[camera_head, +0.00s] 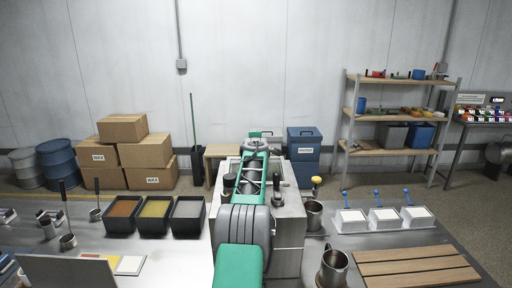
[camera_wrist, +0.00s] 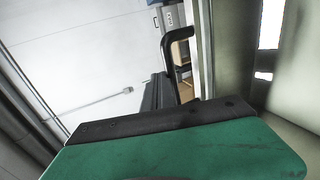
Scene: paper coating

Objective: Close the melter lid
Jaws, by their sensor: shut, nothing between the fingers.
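The melter (camera_head: 290,222) is a boxy metal unit in the middle of the bench, partly hidden behind my green and grey arm. Its lid (camera_head: 272,142) appears raised at the back, with a dark handle at its top. In the wrist view a bent black handle (camera_wrist: 168,47) stands against a pale metal panel (camera_wrist: 203,55), likely the lid. My gripper (camera_wrist: 160,92) is shut and empty, its dark fingers showing beyond the green and black hand, close to the handle. I cannot tell whether they touch. In the head view my arm hides the fingertips.
A dark lever (camera_head: 277,183) stands on the melter's right side. A metal cup (camera_head: 313,215) and a metal jug (camera_head: 333,268) are to its right. Black trays (camera_head: 187,217) of material sit to its left. A wooden slatted board (camera_head: 415,268) lies at front right.

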